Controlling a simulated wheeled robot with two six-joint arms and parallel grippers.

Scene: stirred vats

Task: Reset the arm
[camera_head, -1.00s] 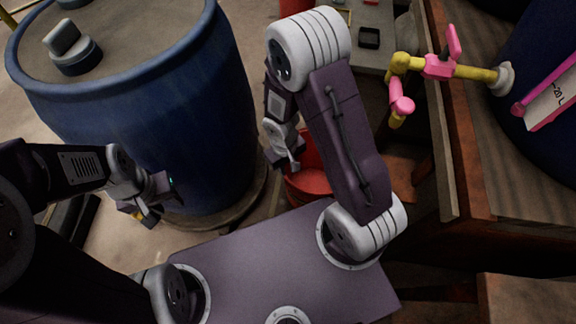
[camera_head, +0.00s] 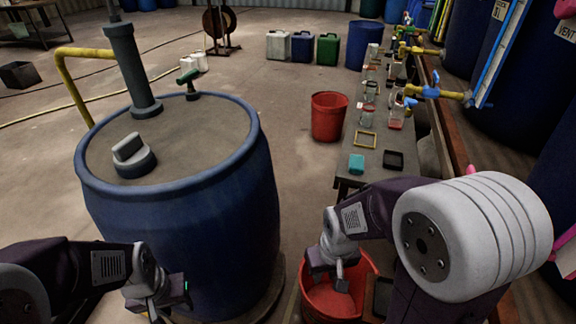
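My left gripper (camera_head: 160,306) is at the lower left, in front of the blue vat's lower wall; its fingers point down and are partly cut off by the bottom edge. I cannot tell how far apart they are. My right gripper (camera_head: 340,282) hangs over a red bucket (camera_head: 362,306) at the lower middle, its fingers pointing down at the bucket's mouth. Its fingertips are small and dark, and their gap is unclear. No object shows in either gripper.
A large blue vat (camera_head: 185,225) with a grey lid stands close at the left. Another red bucket (camera_head: 328,117) stands beside a low bench (camera_head: 350,140) with jars and small trays. Blue tanks with yellow taps line the right side. Open floor lies in the middle distance.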

